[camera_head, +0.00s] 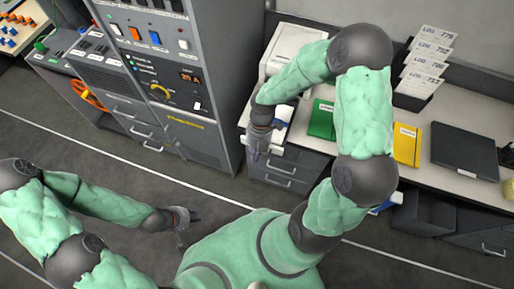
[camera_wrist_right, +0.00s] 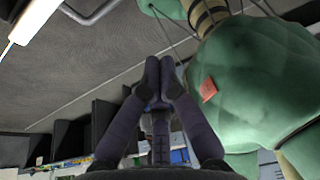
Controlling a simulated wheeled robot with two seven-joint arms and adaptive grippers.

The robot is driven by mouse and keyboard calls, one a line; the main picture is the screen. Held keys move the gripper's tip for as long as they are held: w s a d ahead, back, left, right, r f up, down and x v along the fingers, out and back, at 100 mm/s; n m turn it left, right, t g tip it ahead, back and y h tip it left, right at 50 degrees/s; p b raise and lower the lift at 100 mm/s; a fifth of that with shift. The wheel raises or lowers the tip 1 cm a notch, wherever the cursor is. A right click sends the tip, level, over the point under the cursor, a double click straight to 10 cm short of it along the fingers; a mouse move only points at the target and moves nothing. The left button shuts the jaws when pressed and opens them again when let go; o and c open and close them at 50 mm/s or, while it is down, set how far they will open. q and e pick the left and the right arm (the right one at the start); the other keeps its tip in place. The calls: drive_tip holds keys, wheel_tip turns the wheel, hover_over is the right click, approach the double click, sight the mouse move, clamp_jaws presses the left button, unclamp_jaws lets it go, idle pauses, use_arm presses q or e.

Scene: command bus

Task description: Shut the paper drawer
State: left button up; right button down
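A white printer (camera_head: 295,48) stands on the desk in the head view, partly hidden by my right arm. A pale tray-like part (camera_head: 284,112) shows at its front beside my right gripper; it may be the paper drawer, but how far it stands out is hard to tell. My right gripper (camera_head: 257,150) points down at the desk's front edge, close to this part; contact cannot be told. In the right wrist view its fingertips (camera_wrist_right: 160,68) meet with nothing seen between them. My left gripper (camera_head: 186,222) hangs low over the floor, away from the desk; its opening is unclear.
A tall grey equipment cabinet (camera_head: 190,75) stands left of the printer. Desk drawers (camera_head: 285,172) lie below the right gripper. A green folder (camera_head: 322,120), a yellow folder (camera_head: 406,145), a dark laptop-like case (camera_head: 464,151) and log cards (camera_head: 425,62) are on the desk. The floor (camera_head: 110,165) ahead is clear.

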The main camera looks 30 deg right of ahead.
use_arm(q)
drive_tip(key=shift+f+b, duration=0.8)
drive_tip(key=shift+f, duration=0.15)
use_arm(e)
drive_tip(key=shift+w+d+f, duration=0.3)
drive_tip(key=shift+d+f, duration=0.05)
drive_tip(key=shift+f, duration=0.3)
drive_tip(key=shift+w+d+f, duration=0.3)
drive_tip(key=shift+d+f, duration=0.05)
drive_tip(key=shift+f, duration=0.35)
drive_tip(key=shift+w+d+f, duration=0.3)
drive_tip(key=shift+d+f, duration=0.05)
drive_tip(key=shift+f, duration=0.3)
use_arm(q)
drive_tip(key=shift+r, duration=0.1)
use_arm(e)
drive_tip(key=shift+d, duration=0.1)
